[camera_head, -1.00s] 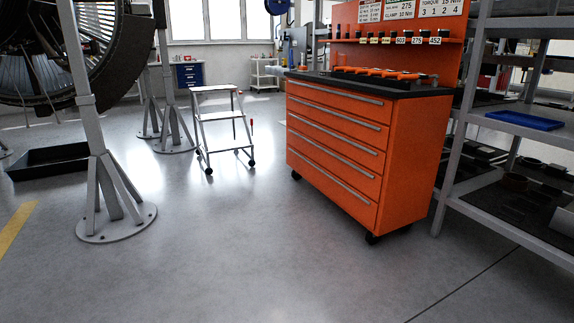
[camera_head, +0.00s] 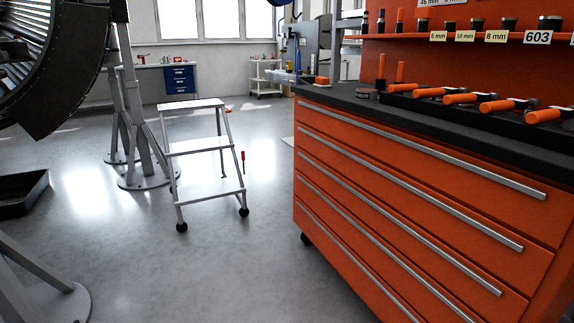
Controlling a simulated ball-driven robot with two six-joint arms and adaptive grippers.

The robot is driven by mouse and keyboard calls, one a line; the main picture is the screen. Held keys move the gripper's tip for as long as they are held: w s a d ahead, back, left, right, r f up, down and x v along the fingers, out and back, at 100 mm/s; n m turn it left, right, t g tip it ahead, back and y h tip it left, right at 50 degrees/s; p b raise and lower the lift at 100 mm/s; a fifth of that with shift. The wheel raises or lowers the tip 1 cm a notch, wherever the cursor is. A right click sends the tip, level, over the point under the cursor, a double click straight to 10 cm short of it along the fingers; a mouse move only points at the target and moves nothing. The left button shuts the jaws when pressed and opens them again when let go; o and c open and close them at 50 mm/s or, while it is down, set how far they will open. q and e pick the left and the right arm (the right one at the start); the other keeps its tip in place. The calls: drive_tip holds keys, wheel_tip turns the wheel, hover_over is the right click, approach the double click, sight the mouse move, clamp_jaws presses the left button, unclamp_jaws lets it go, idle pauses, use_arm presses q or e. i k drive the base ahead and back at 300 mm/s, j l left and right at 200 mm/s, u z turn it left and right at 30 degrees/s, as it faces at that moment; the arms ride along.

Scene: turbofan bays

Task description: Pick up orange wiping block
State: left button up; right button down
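A small orange block (camera_head: 322,80) sits at the far left end of the dark worktop (camera_head: 350,98) of the orange tool cabinet (camera_head: 400,170). It looks like the wiping block, but it is too small to be sure. Neither of my grippers is in view.
Several orange-handled tools (camera_head: 460,98) lie along the worktop, with a low dark round piece (camera_head: 363,92) near its left end. A white step stool (camera_head: 205,190) stands left of the cabinet. A grey stand foot (camera_head: 45,285) is at the lower left.

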sight(321, 81)
drive_tip(key=i+u, duration=0.2)
drive_tip(key=i, duration=0.6)
drive_tip(key=i+l+u, duration=0.15)
drive_tip(key=i, duration=0.65)
drive_tip(key=i+z, duration=0.25)
drive_tip(key=i, duration=0.15)
drive_tip(key=i+j+z, duration=0.25)
drive_tip(key=i, duration=0.2)
